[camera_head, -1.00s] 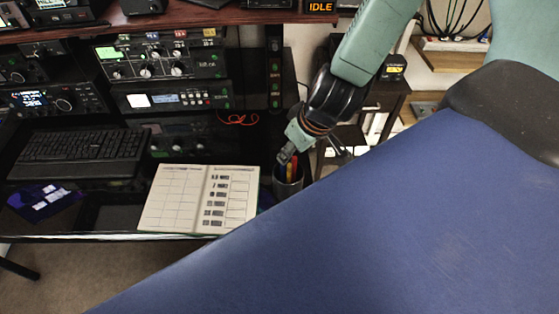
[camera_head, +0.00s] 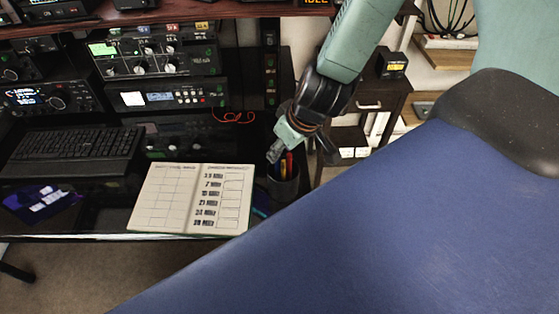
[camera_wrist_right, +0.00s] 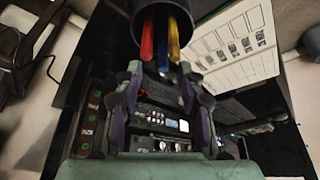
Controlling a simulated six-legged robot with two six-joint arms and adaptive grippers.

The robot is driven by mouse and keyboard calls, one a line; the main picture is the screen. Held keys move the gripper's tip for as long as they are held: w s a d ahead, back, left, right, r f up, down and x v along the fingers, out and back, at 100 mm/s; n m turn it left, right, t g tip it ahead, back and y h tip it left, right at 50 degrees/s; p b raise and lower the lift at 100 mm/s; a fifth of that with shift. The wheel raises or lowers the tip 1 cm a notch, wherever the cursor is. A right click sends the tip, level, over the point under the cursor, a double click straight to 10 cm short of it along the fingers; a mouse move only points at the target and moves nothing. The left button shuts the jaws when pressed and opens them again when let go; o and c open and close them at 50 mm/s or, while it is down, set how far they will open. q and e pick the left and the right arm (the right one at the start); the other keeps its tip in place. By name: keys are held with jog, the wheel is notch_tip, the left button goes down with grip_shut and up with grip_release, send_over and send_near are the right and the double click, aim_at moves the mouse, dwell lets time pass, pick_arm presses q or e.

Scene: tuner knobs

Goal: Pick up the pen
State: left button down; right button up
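Several pens, with red and yellow ones visible (camera_head: 288,165), stand in a dark cup (camera_head: 284,188) right of the open notebook. In the right wrist view a red pen (camera_wrist_right: 147,36), a blue pen (camera_wrist_right: 162,42) and a yellow pen (camera_wrist_right: 174,38) stick out of the cup (camera_wrist_right: 166,8). My right gripper (camera_head: 273,155) is just above and left of the pens. In the wrist view the right gripper (camera_wrist_right: 161,78) is open, its fingers apart, with the pen ends near the gap between the fingertips. It holds nothing. My left gripper is not in view.
The open notebook (camera_head: 192,198) lies on the desk, with a keyboard (camera_head: 70,152) to its left. Radio equipment (camera_head: 155,55) stands on the shelf behind. A small wooden stand (camera_head: 375,105) is at the right.

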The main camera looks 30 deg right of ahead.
aim_at(278, 170)
jog(key=x, duration=0.1)
jog(key=b+x, duration=0.2)
jog(key=shift+w+a+f, duration=0.15)
jog(key=shift+a, duration=0.15)
jog(key=shift+d, duration=0.2)
jog(key=shift+a, duration=0.2)
jog(key=shift+c, duration=1.3)
jog(key=shift+d, duration=0.15)
grip_shut()
